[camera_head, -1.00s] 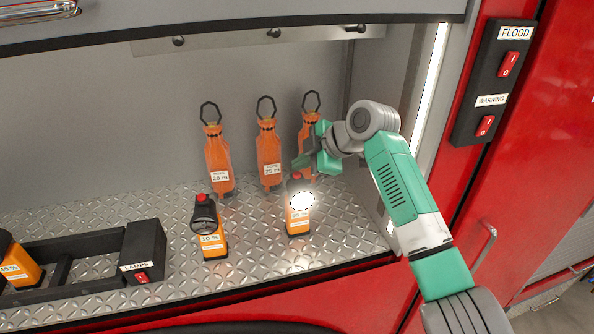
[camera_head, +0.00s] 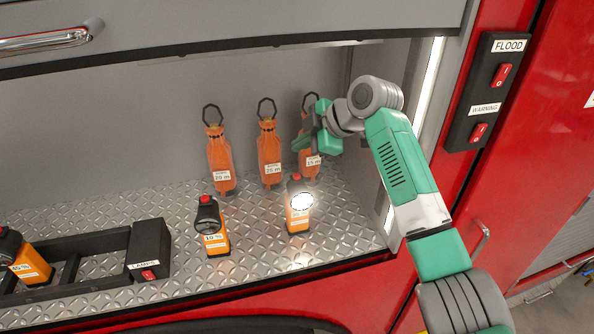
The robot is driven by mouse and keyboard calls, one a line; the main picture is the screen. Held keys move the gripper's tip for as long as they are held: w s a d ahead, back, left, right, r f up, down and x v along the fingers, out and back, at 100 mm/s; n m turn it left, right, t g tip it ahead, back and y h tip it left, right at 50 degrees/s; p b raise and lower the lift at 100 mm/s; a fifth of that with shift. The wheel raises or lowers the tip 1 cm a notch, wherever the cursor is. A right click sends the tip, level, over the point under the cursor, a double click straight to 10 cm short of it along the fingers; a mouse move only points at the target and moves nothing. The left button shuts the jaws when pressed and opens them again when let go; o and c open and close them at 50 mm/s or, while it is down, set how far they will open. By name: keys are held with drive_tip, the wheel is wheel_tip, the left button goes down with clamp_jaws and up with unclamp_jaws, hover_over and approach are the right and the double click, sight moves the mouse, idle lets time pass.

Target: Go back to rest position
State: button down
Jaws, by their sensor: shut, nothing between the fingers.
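My gripper (camera_head: 303,142) is shut and empty inside the open compartment, in front of the rightmost orange bag (camera_head: 311,166) and partly hiding it. Whether it touches the bag I cannot tell. An orange lamp with a red top (camera_head: 299,212) stands upright on the floor below my gripper, apart from it. Its head is lit. My arm reaches in from the lower right, bent at the wrist.
A second, unlit lamp (camera_head: 211,238) stands to the left. Two more orange bags (camera_head: 220,165) (camera_head: 269,158) hang at the back. A black lamp holder (camera_head: 149,248) with another lamp (camera_head: 27,262) is at far left. The raised shutter (camera_head: 250,20) overhangs; a switch panel (camera_head: 490,92) is right.

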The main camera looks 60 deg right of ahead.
idle(0.4)
drive_tip(key=w+a+r+t, duration=0.2)
drive_tip(key=w+a+r, duration=0.3)
drive_tip(key=a, duration=0.5)
drive_tip(key=w+a+r+m+t, duration=0.1)
drive_tip(key=w+a+r+t, duration=0.1)
drive_tip(key=w+a, duration=0.65)
drive_tip(key=w+a+r+t, duration=0.2)
drive_tip(key=w+a+r, duration=0.15)
drive_tip(key=a, duration=0.95)
drive_tip(key=s+a+r+m+t, duration=0.1)
drive_tip(key=s+a+r+t, duration=0.15)
drive_tip(key=a, duration=0.35)
drive_tip(key=s+a+r+m+t+y, duration=0.1)
drive_tip(key=s+a+r, duration=0.25)
drive_tip(key=a, duration=0.25)
drive_tip(key=s+a+r+m+t, duration=0.1)
drive_tip(key=s+a+r+t, duration=0.1)
drive_tip(key=a+r, duration=0.3)
drive_tip(key=s+a+r+m+t, duration=0.4)
drive_tip(key=s+a, duration=0.3)
drive_tip(key=s, duration=0.6)
drive_tip(key=shift+a, duration=0.4)
